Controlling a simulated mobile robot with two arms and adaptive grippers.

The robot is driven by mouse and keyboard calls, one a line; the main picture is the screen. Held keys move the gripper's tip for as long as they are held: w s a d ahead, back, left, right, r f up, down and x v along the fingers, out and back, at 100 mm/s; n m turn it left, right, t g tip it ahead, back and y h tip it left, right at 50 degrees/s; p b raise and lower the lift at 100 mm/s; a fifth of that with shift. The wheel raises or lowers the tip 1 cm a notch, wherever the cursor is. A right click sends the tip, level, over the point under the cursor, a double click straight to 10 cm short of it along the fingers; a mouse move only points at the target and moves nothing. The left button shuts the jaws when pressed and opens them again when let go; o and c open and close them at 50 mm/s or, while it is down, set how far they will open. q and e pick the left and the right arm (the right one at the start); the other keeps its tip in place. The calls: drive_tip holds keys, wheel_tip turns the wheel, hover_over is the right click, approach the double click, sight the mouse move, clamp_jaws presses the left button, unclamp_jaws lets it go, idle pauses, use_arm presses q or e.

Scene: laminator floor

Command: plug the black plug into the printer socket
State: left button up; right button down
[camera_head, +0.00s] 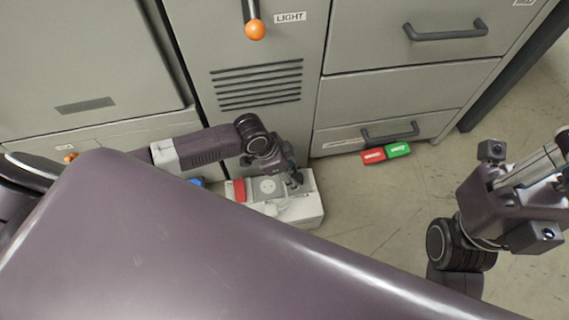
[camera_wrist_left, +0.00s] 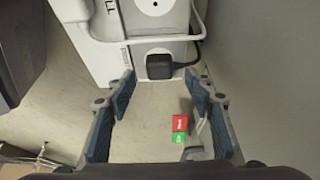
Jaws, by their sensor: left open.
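A white socket box (camera_head: 310,209) stands on the floor by the grey cabinets, with a red switch (camera_head: 238,190) and a round socket (camera_head: 268,186) on top. My left gripper (camera_head: 294,180) is over its right end and hides part of it. In the left wrist view the black plug (camera_wrist_left: 159,66) sits at a round socket on the white box (camera_wrist_left: 106,62), its cable running right. It lies ahead of the open, empty left gripper (camera_wrist_left: 160,85), between the finger lines. How deep the plug sits cannot be told. My right gripper (camera_head: 510,205) is at the right; its fingers are unclear.
A red and green block (camera_head: 386,153) lies on the floor by the drawers; it also shows in the left wrist view (camera_wrist_left: 180,129). Cabinets with drawer handles (camera_head: 445,31) and an orange-knobbed lever (camera_head: 255,30) stand behind. Open floor (camera_head: 400,195) lies right of the box.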

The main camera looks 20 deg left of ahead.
use_arm(q)
drive_tip(key=v, duration=0.9)
